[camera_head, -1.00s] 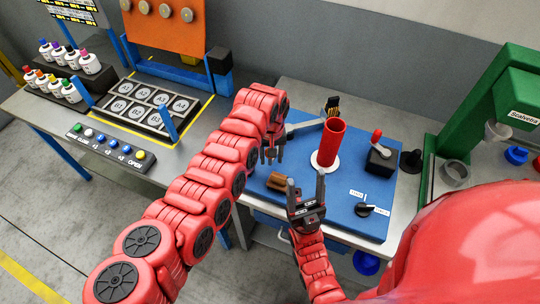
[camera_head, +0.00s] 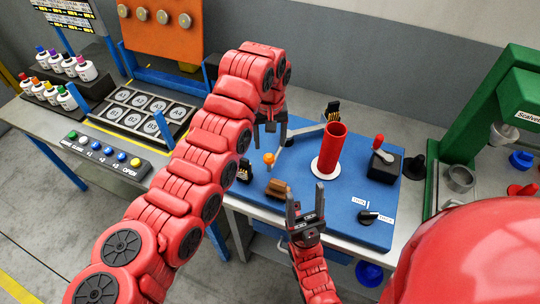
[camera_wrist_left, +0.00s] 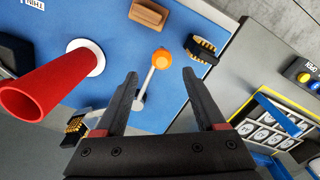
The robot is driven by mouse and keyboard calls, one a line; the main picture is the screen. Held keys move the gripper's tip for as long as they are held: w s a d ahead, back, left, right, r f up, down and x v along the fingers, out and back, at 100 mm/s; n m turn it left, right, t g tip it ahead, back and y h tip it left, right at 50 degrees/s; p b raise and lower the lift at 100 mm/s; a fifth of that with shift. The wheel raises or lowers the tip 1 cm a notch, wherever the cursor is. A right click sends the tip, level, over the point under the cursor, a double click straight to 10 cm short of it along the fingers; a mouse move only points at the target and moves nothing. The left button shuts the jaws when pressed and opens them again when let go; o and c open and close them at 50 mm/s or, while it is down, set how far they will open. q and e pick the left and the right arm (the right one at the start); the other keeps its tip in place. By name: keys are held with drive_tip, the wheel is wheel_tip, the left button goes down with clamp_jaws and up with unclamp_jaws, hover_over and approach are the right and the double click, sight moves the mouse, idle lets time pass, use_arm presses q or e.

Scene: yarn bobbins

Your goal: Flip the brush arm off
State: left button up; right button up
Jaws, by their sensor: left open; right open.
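The brush arm is a grey lever with an orange ball knob (camera_head: 269,158) on the blue board, left of the red tube. In the left wrist view the knob (camera_wrist_left: 160,57) lies just beyond and between my left fingertips, on a grey rod (camera_wrist_left: 149,82). My left gripper (camera_head: 269,140) is open and empty over the lever, apart from the knob as far as I see; its fingers also show in the left wrist view (camera_wrist_left: 160,76). My right gripper (camera_head: 305,192) is open and empty near the board's front edge. The lever's pivot is partly hidden.
A red tube (camera_head: 330,150) stands upright on a white disc. One brush (camera_head: 332,110) is behind it, another (camera_head: 243,170) at the board's left edge. A brown block (camera_head: 278,189) lies between my grippers. A red-handled black box (camera_head: 383,165) and a dial (camera_head: 368,217) sit right.

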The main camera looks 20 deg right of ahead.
use_arm(q)
wheel_tip(320, 180, up, 7)
drive_tip(key=b, duration=0.1)
idle(0.3)
drive_tip(key=shift+f, duration=0.1)
